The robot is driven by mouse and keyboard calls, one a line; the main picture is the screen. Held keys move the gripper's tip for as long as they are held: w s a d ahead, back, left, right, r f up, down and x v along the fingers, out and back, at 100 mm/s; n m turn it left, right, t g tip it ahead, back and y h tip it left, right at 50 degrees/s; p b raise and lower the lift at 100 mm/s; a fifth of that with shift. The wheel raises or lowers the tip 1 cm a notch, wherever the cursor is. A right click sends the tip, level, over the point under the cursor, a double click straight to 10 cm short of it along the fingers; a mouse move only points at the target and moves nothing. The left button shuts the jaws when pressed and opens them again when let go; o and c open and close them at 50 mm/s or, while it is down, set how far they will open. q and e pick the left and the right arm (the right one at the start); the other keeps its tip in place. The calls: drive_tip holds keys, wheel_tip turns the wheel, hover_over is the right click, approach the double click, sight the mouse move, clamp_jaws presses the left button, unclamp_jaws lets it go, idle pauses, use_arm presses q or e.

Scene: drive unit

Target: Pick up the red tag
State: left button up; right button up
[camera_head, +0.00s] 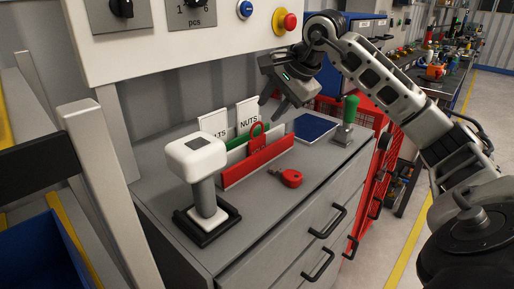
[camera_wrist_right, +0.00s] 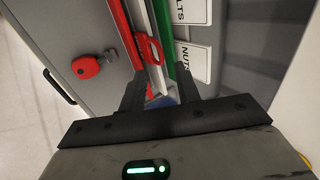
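A red tag with a loop-shaped top (camera_head: 257,132) stands upright in the sorter on the grey cabinet top, between the red front panel (camera_head: 258,163) and the green panel (camera_head: 238,141). Its lower part is hidden by the red panel. In the right wrist view the red loop (camera_wrist_right: 149,48) shows just beyond the fingers. My right gripper (camera_head: 275,106) is above and a little to the right of the loop, apart from it. In the wrist view its two fingers (camera_wrist_right: 160,92) are spread with nothing held between them. My left gripper is out of view.
White cards marked NUTS (camera_head: 249,112) and LTS (camera_head: 214,122) stand behind the loop. A white-headed device (camera_head: 197,158) stands left, a green-handled tool (camera_head: 349,112) right. A panel with a red button (camera_head: 289,21) overhangs the back.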

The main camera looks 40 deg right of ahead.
sight(258, 125)
drive_tip(key=shift+x, duration=2.7)
drive_tip(key=shift+a, duration=0.15)
clamp_jaws()
